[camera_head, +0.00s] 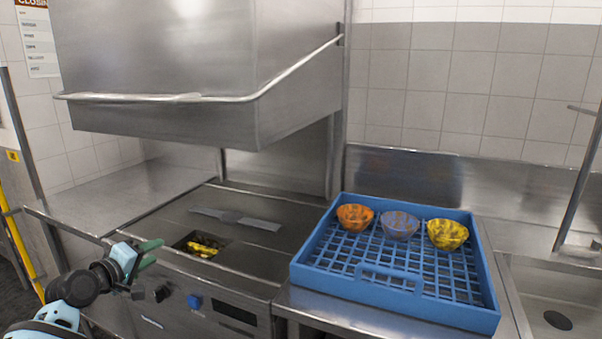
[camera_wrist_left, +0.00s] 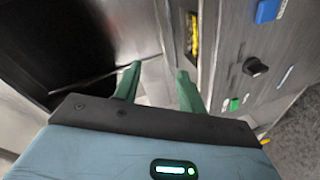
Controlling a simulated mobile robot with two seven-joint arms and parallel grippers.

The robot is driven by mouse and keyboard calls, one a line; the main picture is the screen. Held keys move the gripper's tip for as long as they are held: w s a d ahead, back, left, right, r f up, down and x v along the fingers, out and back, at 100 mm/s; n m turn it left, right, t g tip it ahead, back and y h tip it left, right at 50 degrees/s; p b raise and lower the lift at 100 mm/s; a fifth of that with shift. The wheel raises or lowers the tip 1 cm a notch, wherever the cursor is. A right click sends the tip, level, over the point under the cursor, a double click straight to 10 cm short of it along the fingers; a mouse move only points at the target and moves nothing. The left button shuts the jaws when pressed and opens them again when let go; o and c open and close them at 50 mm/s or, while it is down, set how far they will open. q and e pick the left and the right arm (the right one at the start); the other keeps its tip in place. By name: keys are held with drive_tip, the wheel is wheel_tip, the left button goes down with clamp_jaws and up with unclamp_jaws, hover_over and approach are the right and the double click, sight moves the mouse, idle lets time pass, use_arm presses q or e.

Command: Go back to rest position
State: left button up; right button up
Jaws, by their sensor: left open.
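My left gripper (camera_head: 149,254) is at the lower left in the head view, in front of the dishwasher's front edge. Its green fingers are apart with nothing between them, as the left wrist view (camera_wrist_left: 157,85) also shows. My right gripper is in neither view. A blue dish rack (camera_head: 373,283) stands on the steel counter to the right of the dishwasher. In it, along the back, sit an orange bowl (camera_head: 355,217), a grey-purple bowl (camera_head: 398,225) and a yellow bowl (camera_head: 447,234).
The dishwasher hood (camera_head: 160,60) is raised, with a bar handle across its front. Below lies the steel wash bed (camera_head: 270,205) with a recess holding something yellow. A control panel with a blue button (camera_head: 194,302) faces front. A sink (camera_head: 560,300) is at the right.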

use_arm(q)
drive_tip(key=s+d+f+m+g+y, duration=0.1)
drive_tip(key=s+d+f+m+g, duration=0.3)
drive_tip(key=s+f, duration=0.85)
drive_tip(key=s+d+f+m+y, duration=0.15)
drive_tip(key=s+d+f, duration=0.45)
drive_tip(key=s+f, duration=0.65)
drive_tip(key=s+d+f+m, duration=0.2)
drive_tip(key=s, duration=0.6)
drive_tip(key=s+d+f+m+g, duration=0.1)
drive_tip(key=s+d+f+m, duration=0.1)
drive_tip(key=s, duration=0.7)
drive_tip(key=s+d+f+m+g+p, duration=0.1)
drive_tip(key=s+f, duration=0.3)
drive_tip(key=s, duration=0.4)
drive_tip(key=shift+s+d+f+m, duration=0.15)
drive_tip(key=shift+s+d+m, duration=0.1)
drive_tip(key=shift+d+m, duration=0.25)
